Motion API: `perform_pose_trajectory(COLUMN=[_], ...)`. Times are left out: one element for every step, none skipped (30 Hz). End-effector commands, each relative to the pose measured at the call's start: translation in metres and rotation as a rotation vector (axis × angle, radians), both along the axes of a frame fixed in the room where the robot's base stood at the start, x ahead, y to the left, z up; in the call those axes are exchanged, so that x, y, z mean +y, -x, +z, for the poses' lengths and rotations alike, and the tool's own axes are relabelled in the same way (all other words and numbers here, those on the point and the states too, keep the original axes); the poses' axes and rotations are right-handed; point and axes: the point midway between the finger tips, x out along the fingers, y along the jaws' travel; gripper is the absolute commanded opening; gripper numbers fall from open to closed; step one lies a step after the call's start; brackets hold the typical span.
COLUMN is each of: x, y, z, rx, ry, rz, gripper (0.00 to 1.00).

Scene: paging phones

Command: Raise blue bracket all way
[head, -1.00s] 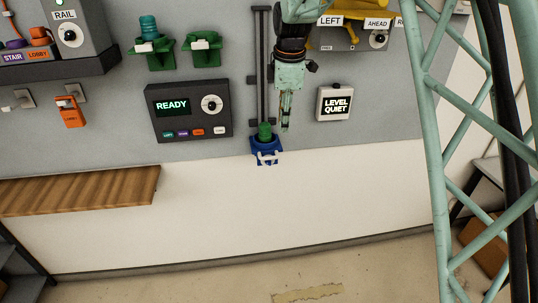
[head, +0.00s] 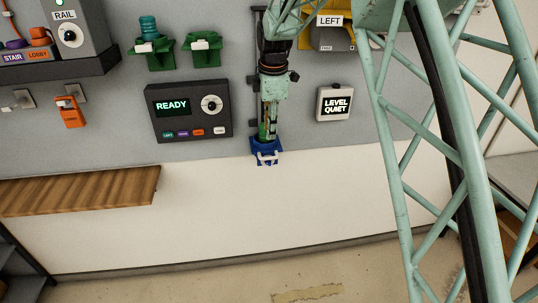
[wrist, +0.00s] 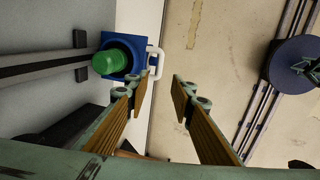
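The blue bracket (head: 257,158) sits at the bottom end of a dark vertical rail on the grey wall panel. It has a white handle (head: 267,158) on its front, and it holds a green cylinder (wrist: 110,62), seen clearly in the wrist view. The blue bracket (wrist: 137,44) and the white handle (wrist: 157,61) also show in the wrist view. My gripper (head: 268,138) is in front of the rail, just above the handle in the head view, and hides most of the green cylinder there. In the wrist view my gripper (wrist: 160,82) is open and empty, its fingertips close to the handle.
A console reading READY (head: 188,112) is left of the rail, and a LEVEL QUIET box (head: 335,103) is right of it. Green brackets (head: 205,50) are up left. A wooden shelf (head: 80,190) is low left. The white wall below the bracket is clear.

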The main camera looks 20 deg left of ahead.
Motion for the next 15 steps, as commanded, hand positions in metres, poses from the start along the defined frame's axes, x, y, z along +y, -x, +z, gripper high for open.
perform_pose_trajectory(x=[0.000,0.000,0.000,0.000,0.001,0.001,0.001,0.002,0.002,0.002,0.003,0.003,0.003,0.004,0.004], y=[0.000,0.000,-0.001,-0.001,-0.002,-0.002,-0.003,-0.003,-0.004,-0.004,-0.005,-0.006,-0.007,-0.007,-0.008], z=[-0.003,-0.004,-0.006,-0.009,-0.011,-0.014,-0.017,-0.020,-0.025,-0.028,-0.031,-0.036,-0.040,-0.044,-0.049], rx=[0.001,0.001,0.002,0.002,0.002,0.002,0.002,0.002,0.002,0.002,0.002,0.002,0.002,0.002,0.003], ry=[0.000,0.000,0.001,0.001,0.001,0.001,0.001,0.001,0.001,0.001,0.001,0.001,0.001,0.001,0.001], rz=[0.000,0.000,0.000,0.000,0.000,0.000,0.000,0.000,0.000,0.000,0.000,0.000,0.000,0.000,0.000], gripper=[0.23,0.23,0.23,0.23,0.23,0.23,0.23,0.23,0.23,0.23,0.23,0.23,0.23,0.23,0.23])
